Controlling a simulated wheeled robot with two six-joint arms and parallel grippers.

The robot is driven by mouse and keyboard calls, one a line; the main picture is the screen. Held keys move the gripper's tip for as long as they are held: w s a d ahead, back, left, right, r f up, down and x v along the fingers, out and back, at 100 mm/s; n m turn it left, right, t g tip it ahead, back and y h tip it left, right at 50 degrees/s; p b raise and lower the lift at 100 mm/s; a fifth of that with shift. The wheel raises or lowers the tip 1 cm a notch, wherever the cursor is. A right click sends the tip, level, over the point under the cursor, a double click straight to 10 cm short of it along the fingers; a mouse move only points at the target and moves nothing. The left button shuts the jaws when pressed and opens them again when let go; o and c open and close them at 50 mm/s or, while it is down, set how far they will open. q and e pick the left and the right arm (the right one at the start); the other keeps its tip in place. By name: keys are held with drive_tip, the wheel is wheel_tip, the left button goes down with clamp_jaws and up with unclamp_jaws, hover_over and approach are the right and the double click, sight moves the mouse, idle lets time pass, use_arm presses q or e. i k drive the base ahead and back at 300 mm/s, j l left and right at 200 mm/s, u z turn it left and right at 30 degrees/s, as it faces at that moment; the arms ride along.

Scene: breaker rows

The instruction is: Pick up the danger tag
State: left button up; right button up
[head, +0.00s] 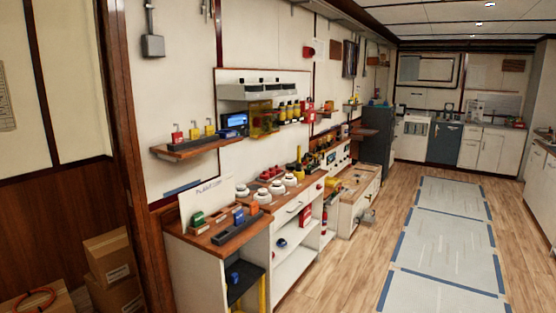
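I cannot make out the danger tag for certain; things here are small in the head view. A wooden wall shelf (185,153) at the left holds a small red item (177,135) and yellow items (209,127) that look like padlocks. A wooden-topped counter (232,233) stands below, with green, red and blue items (238,214) in a dark holder and a white lettered panel (206,199) behind them. Neither of my grippers is in view.
White domed items (263,194) and red items (272,172) sit farther along the counter. Cardboard boxes (110,258) stand at the lower left by a wooden post (128,120). The wooden floor, with blue-edged pale mats (445,245), is clear at the right.

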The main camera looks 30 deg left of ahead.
sight(177, 137)
drive_tip(key=i+j+u, duration=0.1)
drive_tip(key=i+u, duration=0.35)
drive_tip(key=i+l+u, duration=0.1)
drive_tip(key=i+u, duration=0.3)
drive_tip(key=i, duration=0.15)
drive_tip(key=i+l+u, duration=0.25)
drive_tip(key=i+u, duration=0.2)
drive_tip(key=i, duration=0.05)
